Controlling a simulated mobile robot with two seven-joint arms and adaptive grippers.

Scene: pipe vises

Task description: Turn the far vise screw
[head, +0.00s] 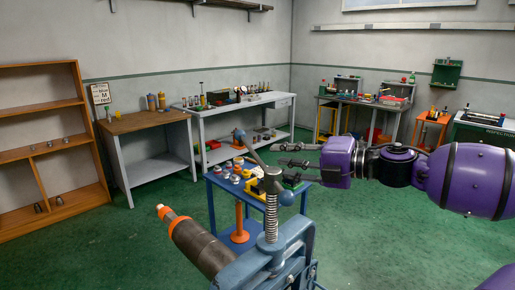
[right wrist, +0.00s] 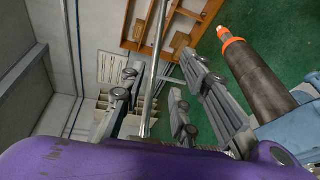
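A blue vise (head: 290,255) stands close in the foreground of the head view. Its upright threaded screw (head: 271,215) carries a tilted grey handle bar (head: 256,157) with blue balls at both ends. A dark pipe (head: 200,245) with an orange end lies at the vise; the pipe also shows in the right wrist view (right wrist: 260,80). My right gripper (head: 278,154) is open, its fingers pointing left just right of the bar. In the right wrist view the bar (right wrist: 157,65) runs between the fingers (right wrist: 160,100); contact cannot be told. My left gripper is out of view. Only one vise shows clearly.
A blue table (head: 226,187) with small parts stands behind the vise. Workbenches (head: 240,105) line the back wall, and a wooden shelf (head: 45,150) stands at left. The green floor (head: 130,235) is clear at left.

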